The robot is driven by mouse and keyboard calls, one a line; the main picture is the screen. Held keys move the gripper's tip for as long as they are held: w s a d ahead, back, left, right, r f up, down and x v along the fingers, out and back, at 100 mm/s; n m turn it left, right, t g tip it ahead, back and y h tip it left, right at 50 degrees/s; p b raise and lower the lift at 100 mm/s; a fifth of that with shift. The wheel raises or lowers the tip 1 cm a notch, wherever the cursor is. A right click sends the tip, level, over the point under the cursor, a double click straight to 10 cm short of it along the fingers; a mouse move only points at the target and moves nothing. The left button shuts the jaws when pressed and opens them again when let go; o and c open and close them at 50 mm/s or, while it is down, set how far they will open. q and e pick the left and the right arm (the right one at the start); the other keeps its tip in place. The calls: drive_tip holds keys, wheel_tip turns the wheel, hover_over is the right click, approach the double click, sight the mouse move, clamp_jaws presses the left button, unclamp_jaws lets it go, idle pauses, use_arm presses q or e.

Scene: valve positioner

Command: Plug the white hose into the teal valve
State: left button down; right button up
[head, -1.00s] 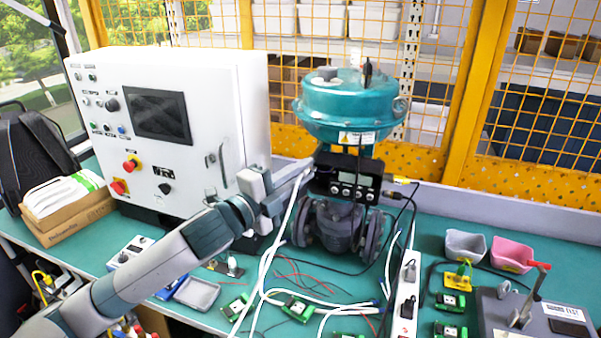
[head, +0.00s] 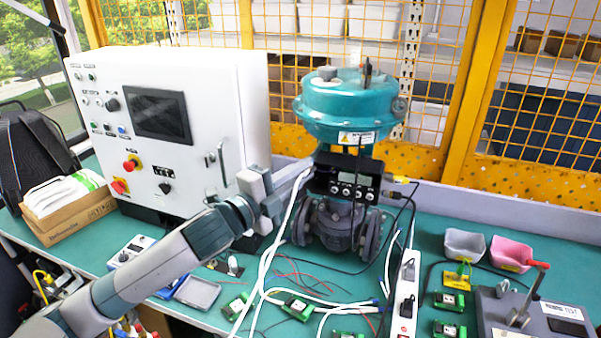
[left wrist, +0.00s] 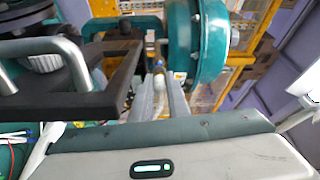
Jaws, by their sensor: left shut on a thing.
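The teal valve (head: 349,105) stands upright on the green bench, with a black positioner box (head: 352,180) below its round top. Its teal body also shows in the left wrist view (left wrist: 208,40). My left gripper (head: 303,176) is at the left side of the positioner, shut on the white hose (head: 292,208), which hangs down from the fingers to the bench. In the left wrist view the left gripper fingers (left wrist: 160,98) point at the gap beside the teal body. I cannot tell whether the hose end touches the valve. My right gripper is out of view.
A white control cabinet (head: 165,130) stands close behind my left arm. Loose cables and several green circuit boards (head: 299,307) lie on the bench in front. A white power strip (head: 406,295), grey and pink bins (head: 510,254) and a test box are at the right.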

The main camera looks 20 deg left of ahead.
use_arm(q)
drive_tip(key=shift+w, duration=0.5)
idle(0.4)
drive_tip(key=c, duration=1.6)
unclamp_jaws()
drive_tip(key=shift+s+a+f, duration=0.1)
drive_tip(key=shift+s+a, duration=0.2)
drive_tip(key=shift+s, duration=0.3)
drive_tip(key=shift+p+v, duration=1.05)
drive_tip(key=shift+v, duration=6.95)
